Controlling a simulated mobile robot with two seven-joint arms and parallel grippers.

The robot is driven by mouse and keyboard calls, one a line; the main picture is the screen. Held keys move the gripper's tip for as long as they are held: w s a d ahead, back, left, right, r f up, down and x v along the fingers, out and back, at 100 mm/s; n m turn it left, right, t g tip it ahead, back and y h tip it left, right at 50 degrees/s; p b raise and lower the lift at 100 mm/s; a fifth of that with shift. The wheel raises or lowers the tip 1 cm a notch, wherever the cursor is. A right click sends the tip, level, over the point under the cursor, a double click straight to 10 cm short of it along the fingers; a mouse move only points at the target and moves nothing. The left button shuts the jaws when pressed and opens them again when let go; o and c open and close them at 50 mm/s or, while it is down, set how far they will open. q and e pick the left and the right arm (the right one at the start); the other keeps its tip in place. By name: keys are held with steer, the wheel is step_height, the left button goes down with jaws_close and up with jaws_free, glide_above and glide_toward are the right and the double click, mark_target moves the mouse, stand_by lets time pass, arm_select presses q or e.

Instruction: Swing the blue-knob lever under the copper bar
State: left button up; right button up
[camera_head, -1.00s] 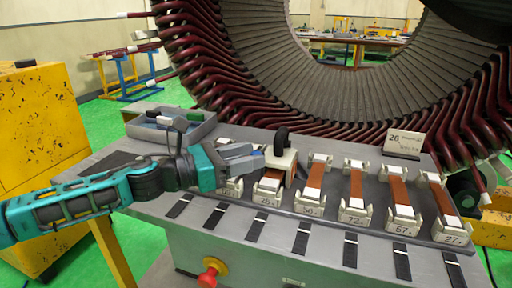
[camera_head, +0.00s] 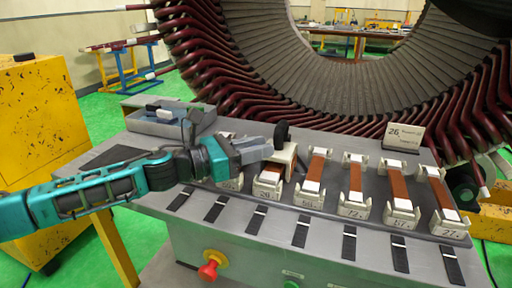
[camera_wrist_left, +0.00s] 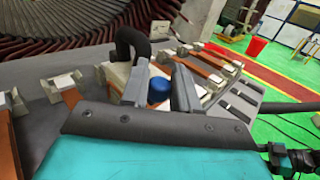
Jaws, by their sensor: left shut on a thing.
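The blue knob (camera_wrist_left: 158,90) shows in the left wrist view between the two fingers of my left gripper (camera_wrist_left: 160,88), which is shut on it. In the head view the left gripper (camera_head: 266,149) reaches in from the left, and its fingers hide the knob. Beside the fingertips is a cream block (camera_head: 286,154) with a black curved handle (camera_head: 281,134); the handle also shows in the left wrist view (camera_wrist_left: 130,45). The block sits over a copper bar (camera_head: 269,177) and covers part of it. The lever's arm is mostly hidden.
Several more copper bars (camera_head: 355,178) lie in numbered holders to the right. The stator (camera_head: 250,70) with dark red coils stands behind the grey bench. A grey tray (camera_head: 150,128) is at the back left. A red button (camera_head: 208,271) is on the front panel.

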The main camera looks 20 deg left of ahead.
arm_select(q)
jaws_close()
